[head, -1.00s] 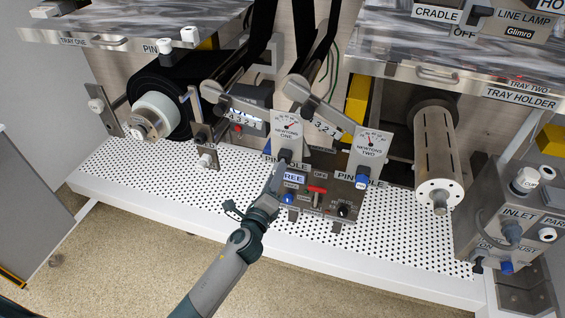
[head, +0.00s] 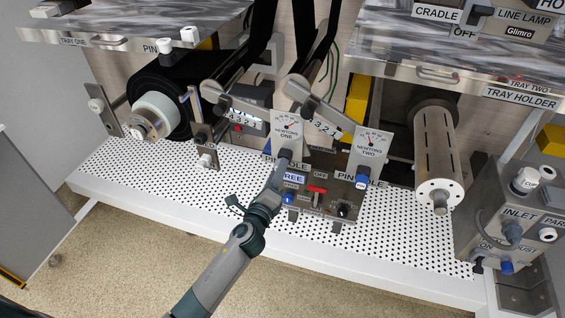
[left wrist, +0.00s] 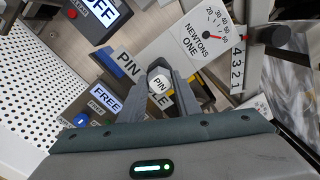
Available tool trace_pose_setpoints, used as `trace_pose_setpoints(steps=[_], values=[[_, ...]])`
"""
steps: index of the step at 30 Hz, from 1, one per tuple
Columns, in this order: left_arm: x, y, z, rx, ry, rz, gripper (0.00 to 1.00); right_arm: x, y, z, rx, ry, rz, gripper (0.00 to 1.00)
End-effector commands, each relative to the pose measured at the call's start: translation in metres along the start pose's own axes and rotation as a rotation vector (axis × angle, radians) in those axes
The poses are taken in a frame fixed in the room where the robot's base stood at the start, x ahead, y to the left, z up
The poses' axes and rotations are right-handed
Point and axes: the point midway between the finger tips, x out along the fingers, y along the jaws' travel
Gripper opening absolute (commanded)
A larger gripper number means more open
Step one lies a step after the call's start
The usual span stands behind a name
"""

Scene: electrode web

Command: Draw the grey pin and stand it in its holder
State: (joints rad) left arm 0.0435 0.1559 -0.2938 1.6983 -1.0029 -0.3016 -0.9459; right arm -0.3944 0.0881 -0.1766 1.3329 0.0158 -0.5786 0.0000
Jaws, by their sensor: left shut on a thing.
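My left gripper (head: 284,160) is at the front panel below the gauge marked NEWTONS ONE (head: 287,128). In the left wrist view its two fingers are shut on a pale grey cap lettered PIN (left wrist: 158,84), which I take for the grey pin. The pin's shaft is hidden, so I cannot tell whether it still sits in its socket. In the head view the gripper covers the pin. A PIN label (left wrist: 126,66) shows beside it. I cannot make out its holder for certain. My right gripper is not in view.
A blue-capped pin (head: 361,181) sits under the NEWTONS TWO gauge (head: 371,145). The control box (head: 330,208) has a red switch (head: 317,189) and knobs close to my gripper. The perforated shelf (head: 130,175) is clear at left. Black web rolls hang behind.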

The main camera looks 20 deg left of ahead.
Motion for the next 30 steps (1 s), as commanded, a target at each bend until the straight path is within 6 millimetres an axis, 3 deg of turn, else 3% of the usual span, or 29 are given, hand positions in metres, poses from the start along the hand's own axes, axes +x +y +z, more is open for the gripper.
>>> trace_pose_setpoints(steps=[30], values=[[0.012,-0.001,0.001,0.0,-0.001,-0.001,0.03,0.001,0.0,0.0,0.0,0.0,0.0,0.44]])
